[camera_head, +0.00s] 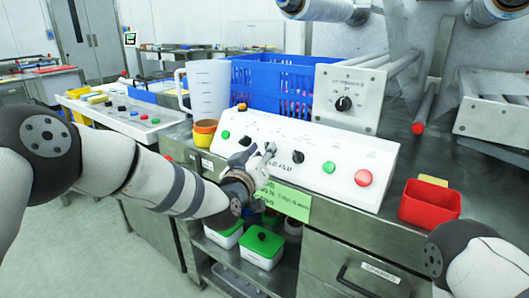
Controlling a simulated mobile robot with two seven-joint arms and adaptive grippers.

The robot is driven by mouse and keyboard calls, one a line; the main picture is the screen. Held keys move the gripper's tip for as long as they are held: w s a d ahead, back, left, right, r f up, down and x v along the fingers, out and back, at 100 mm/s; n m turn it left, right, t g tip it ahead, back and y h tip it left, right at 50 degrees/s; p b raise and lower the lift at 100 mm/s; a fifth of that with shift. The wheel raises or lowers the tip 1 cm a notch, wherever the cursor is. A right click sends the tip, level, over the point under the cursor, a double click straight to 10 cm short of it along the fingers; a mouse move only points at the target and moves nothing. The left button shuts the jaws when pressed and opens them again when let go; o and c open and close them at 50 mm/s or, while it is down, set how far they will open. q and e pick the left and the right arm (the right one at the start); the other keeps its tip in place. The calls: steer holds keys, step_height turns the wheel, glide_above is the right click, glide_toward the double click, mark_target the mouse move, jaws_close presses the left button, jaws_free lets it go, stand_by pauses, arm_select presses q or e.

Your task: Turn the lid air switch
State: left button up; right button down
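A white sloped control panel (350,152) stands on the steel counter. It carries black rotary switches, one at the left (245,140) and one near the middle (298,157). The panel lettering is too small to read, so I cannot tell which is the lid air switch. My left gripper (267,153) reaches in from the left to the panel's front, between these two switches. It hides part of the panel. I cannot tell whether its fingers are open or shut, or touch anything. My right arm shows at bottom right, but its gripper is out of view.
The panel also has green (329,167) and red (363,177) buttons. A white box with a black dial (343,103) stands behind it. A blue crate (275,84) and white jug (209,88) are behind left. A red bin (430,203) sits at the right.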

arm_select(q)
steer(key=shift+w+d+f, duration=0.2)
steer(key=shift+w+f, duration=0.05)
steer(key=shift+w, duration=0.4)
steer(key=shift+w+d+r, duration=0.1)
steer(key=shift+w+r, duration=0.15)
steer(key=shift+w, duration=0.05)
steer(key=shift+r, duration=0.1)
jaws_close()
arm_select(e)
steer(key=shift+s+f, duration=0.25)
